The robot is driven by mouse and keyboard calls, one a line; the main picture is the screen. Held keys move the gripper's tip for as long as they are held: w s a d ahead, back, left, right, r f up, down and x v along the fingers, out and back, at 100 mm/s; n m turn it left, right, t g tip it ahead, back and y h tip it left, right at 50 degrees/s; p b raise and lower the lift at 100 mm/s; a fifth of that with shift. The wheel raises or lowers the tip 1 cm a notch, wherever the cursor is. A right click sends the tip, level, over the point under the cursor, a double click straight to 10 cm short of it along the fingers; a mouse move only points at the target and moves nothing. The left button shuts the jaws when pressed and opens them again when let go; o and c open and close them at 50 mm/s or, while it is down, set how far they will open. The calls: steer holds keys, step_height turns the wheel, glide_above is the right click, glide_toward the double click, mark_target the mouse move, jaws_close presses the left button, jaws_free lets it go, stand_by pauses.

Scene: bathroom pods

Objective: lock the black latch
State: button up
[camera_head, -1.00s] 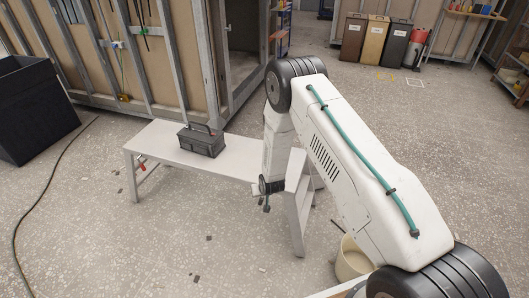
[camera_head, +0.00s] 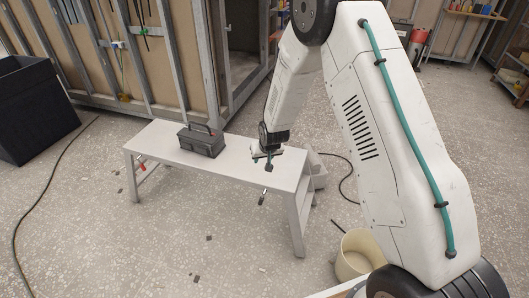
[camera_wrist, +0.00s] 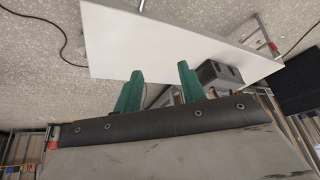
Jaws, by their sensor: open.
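A small dark latch (camera_head: 263,197) hangs below the front edge of the white folding bench (camera_head: 240,170), by its right legs. It is too small to tell its position. A red latch (camera_head: 141,164) sits at the left legs and also shows in the wrist view (camera_wrist: 272,47). My gripper (camera_head: 268,165) points down over the right end of the bench top, apart from the dark latch. In the wrist view my gripper (camera_wrist: 160,73) has its two green fingers spread, with nothing between them.
A dark grey toolbox (camera_head: 201,141) stands on the bench's left half, left of my gripper. A cream bucket (camera_head: 355,256) stands on the floor at the right. A black bin (camera_head: 33,110) is at the far left. The floor in front of the bench is mostly clear.

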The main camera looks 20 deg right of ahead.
steer(key=shift+w+v, duration=0.2)
steer(key=shift+v, duration=0.75)
steer(key=shift+w+v, duration=0.2)
steer(key=shift+v, duration=0.7)
steer(key=shift+r, duration=0.2)
